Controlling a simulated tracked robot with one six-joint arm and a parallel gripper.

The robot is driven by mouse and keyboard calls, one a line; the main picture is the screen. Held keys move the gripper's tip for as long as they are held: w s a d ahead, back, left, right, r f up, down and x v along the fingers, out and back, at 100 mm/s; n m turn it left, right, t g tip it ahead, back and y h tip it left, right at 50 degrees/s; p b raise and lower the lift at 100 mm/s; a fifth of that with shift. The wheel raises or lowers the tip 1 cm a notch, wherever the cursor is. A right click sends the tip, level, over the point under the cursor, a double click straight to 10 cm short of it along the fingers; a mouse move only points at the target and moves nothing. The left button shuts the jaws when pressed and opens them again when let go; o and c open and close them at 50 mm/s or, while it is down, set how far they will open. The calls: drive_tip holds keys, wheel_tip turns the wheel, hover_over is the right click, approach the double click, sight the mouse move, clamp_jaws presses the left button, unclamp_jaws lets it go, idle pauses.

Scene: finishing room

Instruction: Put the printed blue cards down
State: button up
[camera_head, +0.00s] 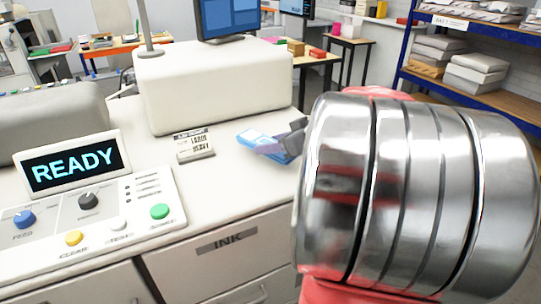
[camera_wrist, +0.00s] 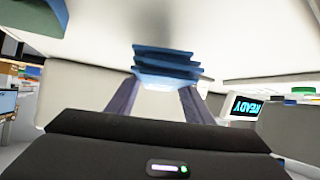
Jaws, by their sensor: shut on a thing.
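The printed blue cards (camera_head: 258,140) are a small stack near the right edge of the white machine top (camera_head: 215,190). They also show in the wrist view (camera_wrist: 166,58), at the ends of my grey fingers, with several layered edges. My gripper (camera_head: 283,148) is shut on the cards in the head view, coming from the right. In the wrist view my gripper (camera_wrist: 163,80) has one finger on each side of the stack. I cannot tell whether the cards touch the machine top. My thick silver arm link hides much of the right side.
A small printed label block (camera_head: 195,145) stands left of the cards. A white raised housing (camera_head: 215,85) is behind them. The control panel (camera_head: 90,215) with a READY display (camera_head: 72,171) and coloured knobs is at left. Bare white top lies in front of the cards.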

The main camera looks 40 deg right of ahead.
sight(272, 164)
drive_tip(key=shift+f, duration=0.1)
drive_tip(key=shift+f, duration=1.75)
drive_tip(key=shift+f, duration=0.15)
drive_tip(key=o, duration=1.2)
drive_tip(key=shift+s+d+r, duration=0.1)
drive_tip(key=shift+s+r, duration=0.35)
drive_tip(key=v, duration=1.1)
drive_tip(key=shift+f, duration=0.1)
